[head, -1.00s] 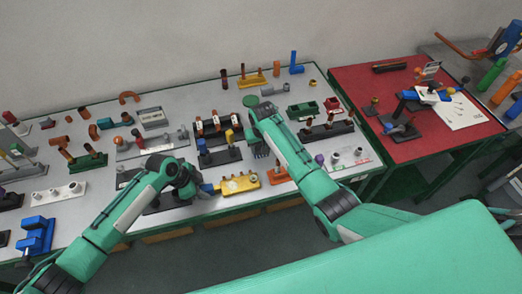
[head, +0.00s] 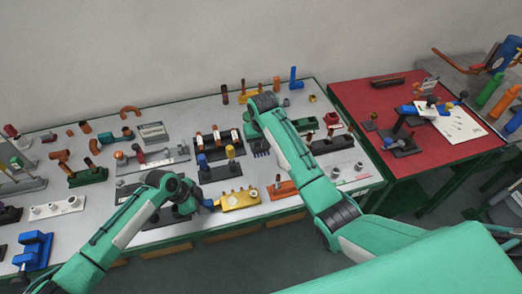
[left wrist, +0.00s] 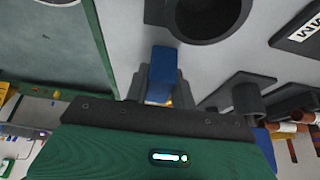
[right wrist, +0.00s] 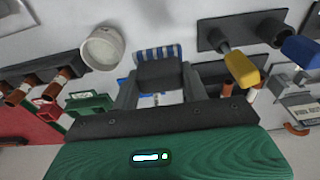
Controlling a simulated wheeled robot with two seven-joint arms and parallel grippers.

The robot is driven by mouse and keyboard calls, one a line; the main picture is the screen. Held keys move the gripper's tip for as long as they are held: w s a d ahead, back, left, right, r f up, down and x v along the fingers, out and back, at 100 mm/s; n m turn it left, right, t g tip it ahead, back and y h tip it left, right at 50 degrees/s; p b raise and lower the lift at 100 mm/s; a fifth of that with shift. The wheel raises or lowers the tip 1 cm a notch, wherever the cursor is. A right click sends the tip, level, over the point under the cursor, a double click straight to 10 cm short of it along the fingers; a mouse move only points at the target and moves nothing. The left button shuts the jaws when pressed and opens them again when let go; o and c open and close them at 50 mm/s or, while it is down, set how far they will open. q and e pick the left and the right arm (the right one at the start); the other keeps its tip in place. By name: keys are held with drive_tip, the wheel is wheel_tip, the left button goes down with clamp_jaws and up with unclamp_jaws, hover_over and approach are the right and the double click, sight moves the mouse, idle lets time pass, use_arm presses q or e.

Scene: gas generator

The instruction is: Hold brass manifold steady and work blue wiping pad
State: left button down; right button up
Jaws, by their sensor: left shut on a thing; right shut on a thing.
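The brass manifold (head: 238,200) is a yellow block with several round ports on top, near the front edge of the bench. My left gripper (head: 209,204) is at its left end, shut on a blue piece (left wrist: 160,75) that seems to join the manifold. The blue wiping pad (right wrist: 158,50) shows as a blue-and-white striped piece with a dark block in the right wrist view. My right gripper (right wrist: 158,92) is shut on the dark block. In the head view, my right gripper (head: 261,149) is behind and right of the manifold, with its fingers partly hidden.
A dark stand (head: 221,171) with a yellow and a blue handle stands behind the manifold. An orange base (head: 283,190) is to its right. Small fittings crowd the grey bench (head: 113,215). A red table (head: 357,95) stands at the right.

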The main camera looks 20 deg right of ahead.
drive_tip(key=o, duration=0.4)
drive_tip(key=c, duration=0.3)
